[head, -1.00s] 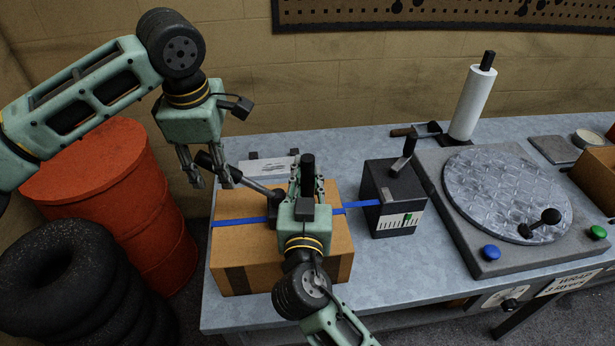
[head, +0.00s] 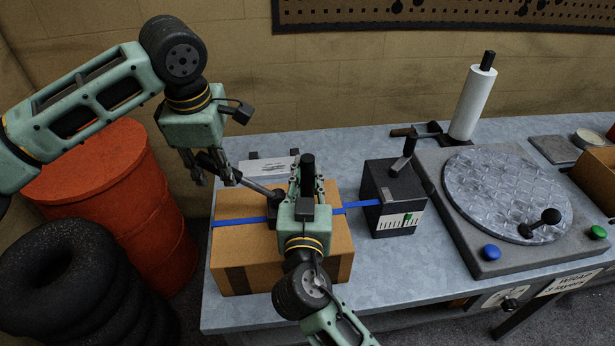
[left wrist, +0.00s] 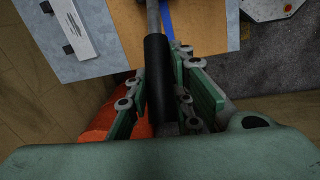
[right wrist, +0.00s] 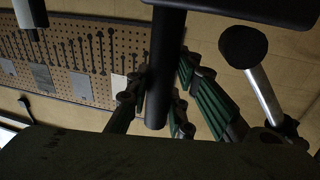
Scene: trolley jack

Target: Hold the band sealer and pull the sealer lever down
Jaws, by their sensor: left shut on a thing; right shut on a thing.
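The band sealer (head: 278,199) sits on top of a cardboard box (head: 240,277), over a blue strap (head: 237,221). My right gripper (head: 307,182) is shut on its upright black handle (head: 307,163); the handle also shows between the fingers in the right wrist view (right wrist: 163,70). The sealer lever (head: 255,186) is a metal rod with a black grip, sloping up to the left from a dark pivot. My left gripper (head: 211,172) is shut around the black grip, seen in the left wrist view (left wrist: 158,75). My right gripper hides part of the sealer.
A dark box-shaped unit (head: 388,196) with a scale and lever stands right of the cardboard box, in the strap's line. A round turntable (head: 500,190) and white film roll (head: 473,103) are further right. An orange drum (head: 120,190) and tyres (head: 60,280) stand left of the bench.

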